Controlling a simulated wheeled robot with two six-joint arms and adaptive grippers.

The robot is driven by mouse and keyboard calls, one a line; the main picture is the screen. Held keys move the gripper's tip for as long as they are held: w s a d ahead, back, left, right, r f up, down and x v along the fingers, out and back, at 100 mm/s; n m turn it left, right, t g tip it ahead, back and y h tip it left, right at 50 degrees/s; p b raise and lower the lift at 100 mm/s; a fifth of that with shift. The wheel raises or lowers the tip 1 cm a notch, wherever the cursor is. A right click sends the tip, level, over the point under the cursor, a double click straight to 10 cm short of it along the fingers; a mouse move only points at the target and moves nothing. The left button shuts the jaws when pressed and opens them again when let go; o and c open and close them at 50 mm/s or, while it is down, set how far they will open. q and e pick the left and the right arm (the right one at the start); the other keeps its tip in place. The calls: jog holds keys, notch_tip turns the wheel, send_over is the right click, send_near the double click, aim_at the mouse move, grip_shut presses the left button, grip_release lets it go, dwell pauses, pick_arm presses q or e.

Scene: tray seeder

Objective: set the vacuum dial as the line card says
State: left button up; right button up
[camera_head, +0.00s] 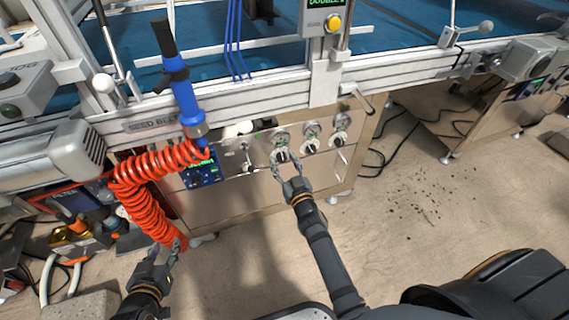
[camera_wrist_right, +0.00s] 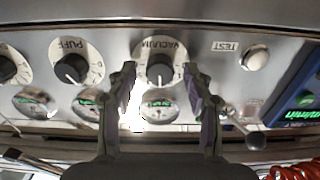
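The vacuum dial (camera_wrist_right: 160,73) is a dark round knob on a white disc marked VACUUM, on the front panel. In the wrist view it lies between the two fingertips of my right gripper (camera_wrist_right: 159,68), with a gap on each side. The fingers are open and do not appear to touch the knob. In the head view my right gripper (camera_head: 286,166) is at the leftmost of three dials, partly covering it. The pointer's exact setting is too small to read. My left gripper (camera_head: 165,257) is low at the left, its fingers apart and empty. I cannot make out a line card.
In the wrist view the puff dial (camera_wrist_right: 72,68) and a third dial (camera_wrist_right: 8,70) sit left, the test button (camera_wrist_right: 255,58) right. Gauges (camera_wrist_right: 160,106) line up alongside. A red coiled hose (camera_head: 145,200) hangs near my left gripper.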

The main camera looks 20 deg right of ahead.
grip_shut()
jog(key=shift+n, duration=0.3)
jog(key=n, duration=0.3)
pick_arm(q)
jog(key=shift+w+r+t, duration=0.5)
jog(key=shift+w+r, duration=0.15)
jog(key=shift+r, duration=0.35)
pick_arm(e)
jog(key=shift+n, duration=1.2)
pick_arm(q)
jog(key=shift+s+f, duration=0.1)
jog(key=shift+f, duration=0.05)
jog(key=shift+a+f, duration=0.1)
jog(key=shift+f, duration=0.05)
pick_arm(e)
jog(key=shift+o, duration=0.5)
grip_release()
